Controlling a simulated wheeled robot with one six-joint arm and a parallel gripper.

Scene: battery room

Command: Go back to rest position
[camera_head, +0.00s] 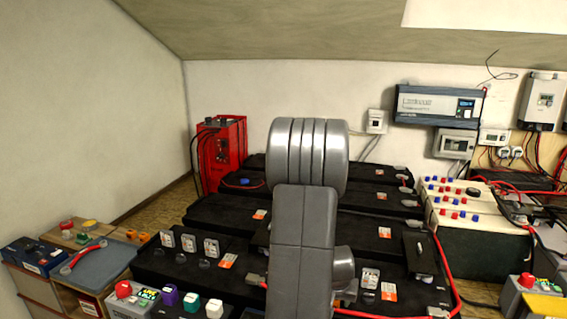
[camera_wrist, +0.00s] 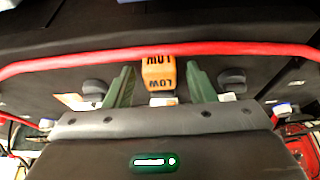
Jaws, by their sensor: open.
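In the wrist view my gripper (camera_wrist: 159,68) shows two green fingers spread wide apart. An orange block (camera_wrist: 159,76) marked LOW lies in the gap between them, with clear space on each side, so the fingers do not grip it. In the head view my grey arm stands upright in the middle of the picture. It reaches over the black batteries (camera_head: 215,213), and the gripper is hidden there.
A red cable (camera_wrist: 230,48) runs across the wrist view just beyond the fingertips. A red unit (camera_head: 222,155) stands at the back left. A cream box with coloured knobs (camera_head: 470,232) stands right. A side table (camera_head: 90,262) with small items is at left.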

